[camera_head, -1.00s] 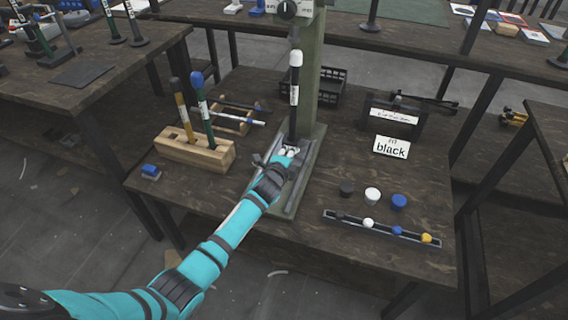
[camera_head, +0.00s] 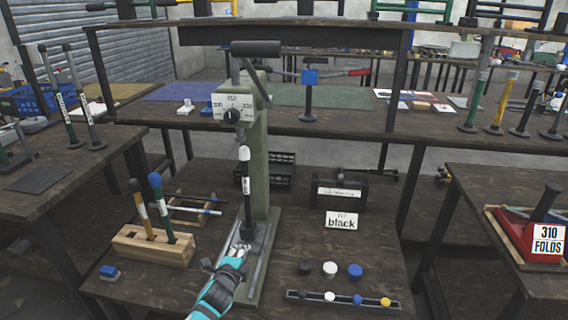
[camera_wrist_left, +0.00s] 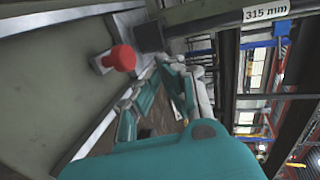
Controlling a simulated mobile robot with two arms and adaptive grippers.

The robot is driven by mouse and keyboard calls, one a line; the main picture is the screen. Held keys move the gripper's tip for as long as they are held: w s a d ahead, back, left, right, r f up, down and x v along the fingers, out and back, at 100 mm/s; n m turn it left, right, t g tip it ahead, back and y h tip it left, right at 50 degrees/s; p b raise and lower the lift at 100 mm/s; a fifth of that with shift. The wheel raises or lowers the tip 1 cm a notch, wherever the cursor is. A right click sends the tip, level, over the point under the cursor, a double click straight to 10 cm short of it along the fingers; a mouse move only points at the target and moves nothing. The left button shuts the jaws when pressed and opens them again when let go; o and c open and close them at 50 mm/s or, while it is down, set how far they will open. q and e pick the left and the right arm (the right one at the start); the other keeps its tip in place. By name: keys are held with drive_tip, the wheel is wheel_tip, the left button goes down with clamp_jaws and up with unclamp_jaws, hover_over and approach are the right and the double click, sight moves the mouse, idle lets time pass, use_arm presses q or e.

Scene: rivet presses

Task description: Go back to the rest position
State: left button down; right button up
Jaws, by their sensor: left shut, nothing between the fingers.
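My left gripper (camera_head: 234,254) is shut and empty at the base of the green rivet press (camera_head: 259,170), low in front of its column. A dark upright tool with a white band and white top (camera_head: 246,184) stands on the press base just behind the gripper; I cannot tell whether they touch. In the left wrist view a red knob (camera_wrist_left: 122,58) on the press shows close by, beside a label reading 315 mm (camera_wrist_left: 266,11). My right gripper is not in view.
A wooden block (camera_head: 152,246) with two handled tools stands left of the press. A "black" sign (camera_head: 341,221), round caps (camera_head: 330,269) and a narrow tray (camera_head: 342,300) with small balls are on the right. The press lever (camera_head: 256,48) rises above.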

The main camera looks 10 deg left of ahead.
use_arm(q)
drive_tip(key=s+f+n, duration=0.1)
drive_tip(key=s, duration=0.1)
drive_tip(key=s+n+g, duration=0.1)
drive_tip(key=s, duration=0.1)
drive_tip(key=s+f+n+y, duration=0.1)
drive_tip(key=s, duration=0.1)
drive_tip(key=shift+a+f+g, duration=0.15)
drive_tip(key=shift+f+g, duration=0.15)
drive_tip(key=shift+f, duration=0.05)
drive_tip(key=s+r+n+g, duration=0.2)
drive_tip(key=s+n+g, duration=0.9)
drive_tip(key=s, duration=2.6)
drive_tip(key=s+f+n, duration=0.2)
drive_tip(key=s+f, duration=0.1)
drive_tip(key=f, duration=2.6)
drive_tip(key=s+a+r+p, duration=0.2)
drive_tip(key=s+a+p, duration=0.1)
drive_tip(key=s+p, duration=1.2)
drive_tip(key=shift+s+g, duration=0.15)
drive_tip(key=shift+g, duration=0.25)
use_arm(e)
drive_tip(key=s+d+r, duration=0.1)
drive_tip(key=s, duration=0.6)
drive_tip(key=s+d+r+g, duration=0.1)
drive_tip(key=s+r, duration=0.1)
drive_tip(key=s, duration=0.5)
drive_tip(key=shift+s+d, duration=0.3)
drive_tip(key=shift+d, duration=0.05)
